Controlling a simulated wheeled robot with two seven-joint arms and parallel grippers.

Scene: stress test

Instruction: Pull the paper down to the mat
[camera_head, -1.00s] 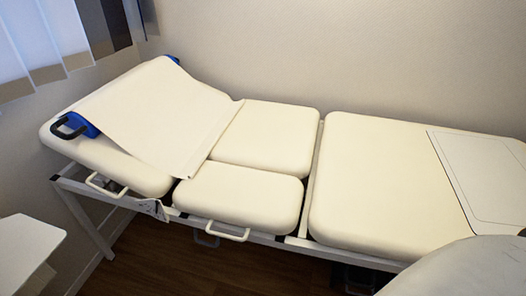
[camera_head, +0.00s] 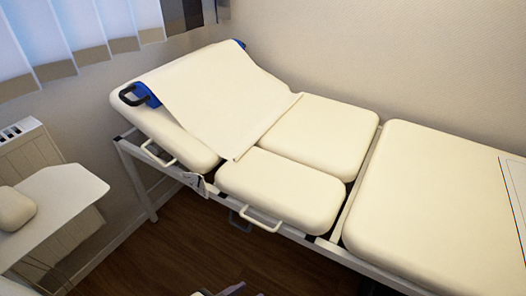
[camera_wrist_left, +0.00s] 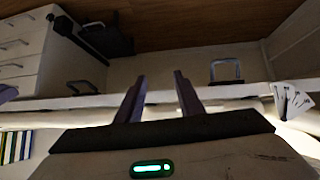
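The white paper (camera_head: 215,95) lies over the raised head section of the padded couch. Its top is by a blue holder with a black handle (camera_head: 135,95), and its free lower edge reaches the start of the middle pads. A thin outlined sheet, perhaps the mat (camera_head: 516,185), lies on the right-hand pad, cut off by the picture edge. In the left wrist view my left gripper (camera_wrist_left: 159,82) is open and empty, its two purple fingers apart. A small purple-grey tip shows at the bottom of the head view; I cannot tell which arm it belongs to. My right gripper is not identifiable.
The couch has a white metal frame (camera_head: 135,180) with side handles (camera_head: 260,222). A white side table (camera_head: 70,200) stands at the left, with a rounded cream object (camera_head: 14,208) on it. In the left wrist view white drawers (camera_wrist_left: 25,55) stand at upper left. The wood floor (camera_head: 165,255) between is clear.

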